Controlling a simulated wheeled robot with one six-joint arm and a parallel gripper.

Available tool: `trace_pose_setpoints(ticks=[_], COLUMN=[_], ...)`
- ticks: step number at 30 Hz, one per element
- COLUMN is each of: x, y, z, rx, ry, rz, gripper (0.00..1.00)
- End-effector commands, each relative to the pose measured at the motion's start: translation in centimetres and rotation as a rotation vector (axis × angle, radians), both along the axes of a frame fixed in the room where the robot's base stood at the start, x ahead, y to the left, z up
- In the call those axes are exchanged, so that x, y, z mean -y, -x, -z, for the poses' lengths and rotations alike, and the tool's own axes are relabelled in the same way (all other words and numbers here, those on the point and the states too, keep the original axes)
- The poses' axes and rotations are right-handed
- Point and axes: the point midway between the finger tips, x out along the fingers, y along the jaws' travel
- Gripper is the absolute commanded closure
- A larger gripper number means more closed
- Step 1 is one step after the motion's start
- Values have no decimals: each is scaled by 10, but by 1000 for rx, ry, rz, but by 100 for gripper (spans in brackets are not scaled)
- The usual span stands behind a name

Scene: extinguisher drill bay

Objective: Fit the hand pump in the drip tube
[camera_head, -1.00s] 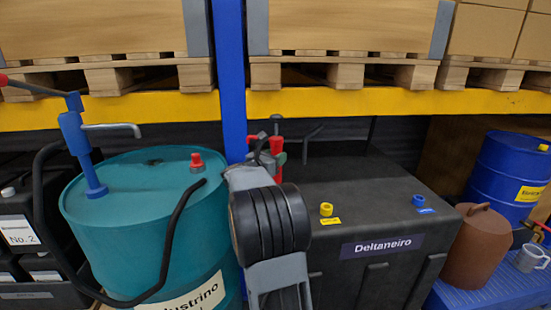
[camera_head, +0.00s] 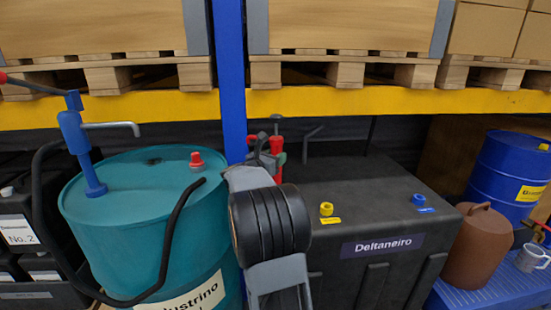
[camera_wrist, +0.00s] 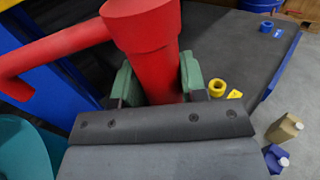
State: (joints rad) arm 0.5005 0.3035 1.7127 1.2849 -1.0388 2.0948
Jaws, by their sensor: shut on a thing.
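My gripper (camera_head: 272,163) is shut on a red hand pump (camera_wrist: 155,45) and holds it upright. In the wrist view, the green finger pads (camera_wrist: 130,85) press on both sides of its red body, and a red side arm reaches left. In the head view, the red pump (camera_head: 277,144) shows beyond my wrist, near the blue post, between the teal drum and the black tank. Its lower end is hidden. I cannot make out a drip tube for certain. A thin grey bent pipe (camera_head: 309,146) stands behind the tank top, right of the pump.
A teal drum (camera_head: 130,255) with a blue pump (camera_head: 77,140) and black hose stands left. The black tank (camera_head: 385,185) has yellow (camera_head: 326,209) and blue (camera_head: 419,199) caps. A yellow shelf beam (camera_head: 400,103) crosses above. A brown jug (camera_head: 470,250) stands right.

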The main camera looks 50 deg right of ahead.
Motion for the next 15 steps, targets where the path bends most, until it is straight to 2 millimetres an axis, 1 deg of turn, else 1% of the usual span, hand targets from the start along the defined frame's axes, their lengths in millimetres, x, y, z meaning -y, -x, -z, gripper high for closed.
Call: trace_pose_setpoints(ticks=[15], x=[0], y=[0], z=[7], rx=[2], ry=[2], rz=[0], gripper=[90])
